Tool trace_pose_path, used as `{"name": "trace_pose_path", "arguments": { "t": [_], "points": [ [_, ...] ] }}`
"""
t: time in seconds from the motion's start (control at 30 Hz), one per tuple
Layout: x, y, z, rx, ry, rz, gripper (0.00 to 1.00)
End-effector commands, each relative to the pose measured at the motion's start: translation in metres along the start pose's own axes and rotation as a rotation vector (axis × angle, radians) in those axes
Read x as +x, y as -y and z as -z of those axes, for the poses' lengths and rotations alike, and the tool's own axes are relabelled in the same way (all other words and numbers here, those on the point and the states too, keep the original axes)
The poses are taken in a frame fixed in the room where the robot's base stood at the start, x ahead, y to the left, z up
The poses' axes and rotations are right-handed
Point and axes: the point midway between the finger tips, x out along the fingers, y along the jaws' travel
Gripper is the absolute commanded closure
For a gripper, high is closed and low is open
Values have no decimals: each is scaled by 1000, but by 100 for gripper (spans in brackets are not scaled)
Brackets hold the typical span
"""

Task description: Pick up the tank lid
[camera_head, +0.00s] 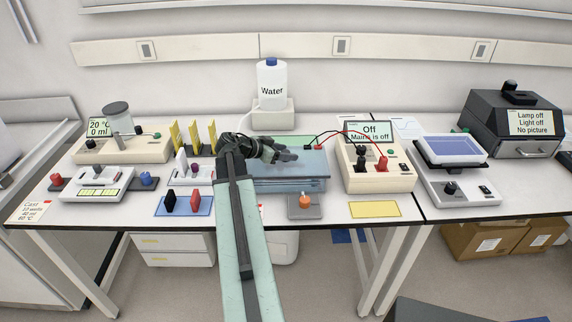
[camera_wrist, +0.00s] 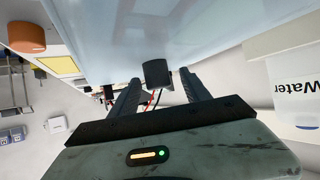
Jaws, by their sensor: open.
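The tank lid (camera_head: 308,168) is a pale blue, see-through plate on top of the clear tank (camera_head: 290,187) at the middle of the bench. In the wrist view the lid (camera_wrist: 150,30) fills the upper part as a smooth pale blue sheet. A black block, seemingly the lid's handle (camera_wrist: 156,73), shows between my gripper's two dark fingers. My gripper (camera_head: 287,156) is over the lid in the head view, open, with its fingers apart on either side of the block (camera_wrist: 157,88). Contact with the block cannot be made out. My arm hides the tank's left part.
Red and black leads (camera_head: 340,133) run from the lid's right end to the power supply (camera_head: 378,170). A Water bottle (camera_head: 271,85) stands behind the tank. An orange-knobbed device (camera_head: 305,203) sits in front. Yellow combs (camera_head: 194,136) stand to the left.

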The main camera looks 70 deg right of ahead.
Motion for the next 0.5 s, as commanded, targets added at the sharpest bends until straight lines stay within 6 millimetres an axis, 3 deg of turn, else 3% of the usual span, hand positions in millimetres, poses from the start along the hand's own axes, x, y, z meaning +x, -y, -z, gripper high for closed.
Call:
{"name": "trace_pose_path", "arguments": {
  "t": [0.17,0.37,0.5],
  "points": [
    [0,0,1,-1,0,0,45],
    [0,0,1,0,1,0,100],
    [0,0,1,0,0,0,100]
  ]
}}
